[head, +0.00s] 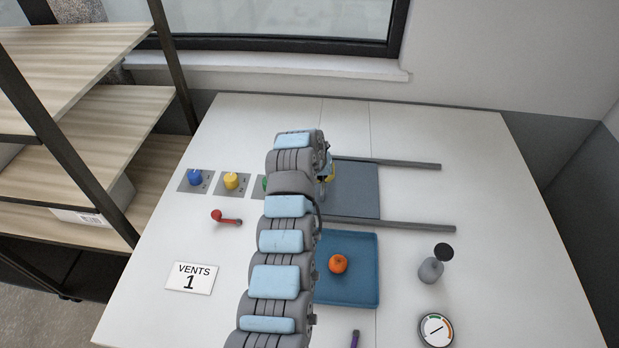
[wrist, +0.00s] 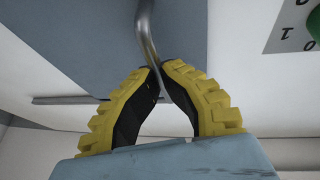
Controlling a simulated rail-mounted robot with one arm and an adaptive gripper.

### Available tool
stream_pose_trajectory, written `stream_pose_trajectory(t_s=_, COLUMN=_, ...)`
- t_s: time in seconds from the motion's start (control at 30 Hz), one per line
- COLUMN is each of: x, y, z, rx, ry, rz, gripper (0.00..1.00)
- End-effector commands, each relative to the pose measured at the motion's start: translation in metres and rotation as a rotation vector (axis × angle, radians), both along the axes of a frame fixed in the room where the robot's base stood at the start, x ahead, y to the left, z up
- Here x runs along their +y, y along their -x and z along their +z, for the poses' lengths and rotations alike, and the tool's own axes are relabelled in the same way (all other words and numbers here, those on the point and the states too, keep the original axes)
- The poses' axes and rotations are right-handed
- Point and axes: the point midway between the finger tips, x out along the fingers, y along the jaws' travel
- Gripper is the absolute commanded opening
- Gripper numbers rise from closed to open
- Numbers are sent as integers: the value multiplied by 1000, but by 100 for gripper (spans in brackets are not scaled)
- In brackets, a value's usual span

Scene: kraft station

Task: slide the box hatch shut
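The hatch (head: 352,190) is a flat blue-grey panel lying between two parallel grey rails (head: 410,165) on the white table. In the wrist view the panel (wrist: 75,40) fills the upper left, with a bent metal handle (wrist: 147,32) on it. My gripper (wrist: 162,68) has yellow and black fingers, and their tips close around the handle's lower end. In the head view my arm hides most of my gripper; only a bit of yellow (head: 331,172) shows at the hatch's left side. The hatch's left part and the box opening are hidden or unclear.
A blue tray (head: 368,292) with an orange fruit (head: 338,263) stands in front of the near rail. Blue (head: 195,178), yellow (head: 231,181) and green knobs and a red lever (head: 227,217) lie left of my arm. A grey bottle (head: 431,269) and a gauge (head: 436,330) stand right.

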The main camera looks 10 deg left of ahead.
Motion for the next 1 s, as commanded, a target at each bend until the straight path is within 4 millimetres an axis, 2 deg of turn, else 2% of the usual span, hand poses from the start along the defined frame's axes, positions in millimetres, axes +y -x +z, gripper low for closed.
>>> stream_pose_trajectory(t_s=0.03, x=-3, y=1, z=-5, rx=6, ry=-1, rz=-7, gripper=0)
stream_pose_trajectory(t_s=0.5, x=-5, y=1, z=-5, rx=6, ry=-2, rz=-16, gripper=0)
stream_pose_trajectory(t_s=0.6, x=-5, y=1, z=-4, rx=5, ry=-2, rz=-15, gripper=32)
stream_pose_trajectory(t_s=0.63, x=-5, y=0, z=-4, rx=5, ry=-2, rz=-15, gripper=39)
stream_pose_trajectory(t_s=1.0, x=-7, y=0, z=0, rx=2, ry=0, rz=-18, gripper=39)
